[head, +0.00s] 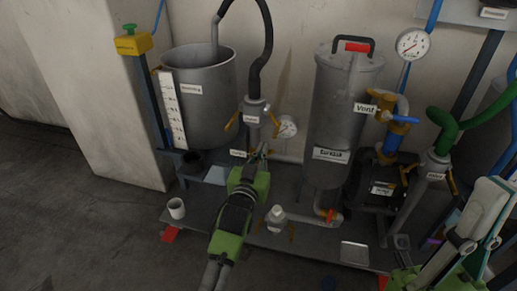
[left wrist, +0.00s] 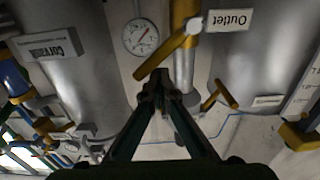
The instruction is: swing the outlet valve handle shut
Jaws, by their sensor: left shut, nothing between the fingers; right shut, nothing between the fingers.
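In the left wrist view, the yellow outlet valve handle (left wrist: 166,56) slants down and left from its pivot on a vertical pipe. A white Outlet label (left wrist: 229,20) is beside the pivot. My left gripper (left wrist: 158,90) is shut and empty, its tips close to the handle's free end; I cannot tell whether they touch. In the head view my left gripper (head: 262,152) reaches to the pipe below the black hose and hides much of the valve there. My right gripper (head: 466,241) is shut and empty at the lower right, away from the valve.
A pressure gauge (left wrist: 141,37) is close beside the handle. Another yellow handle (left wrist: 220,95) is to the right of my left fingers. A grey vessel (head: 205,105) and a lidded tank (head: 342,115) flank the pipe. A white cup (head: 176,208) stands at the platform's left front.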

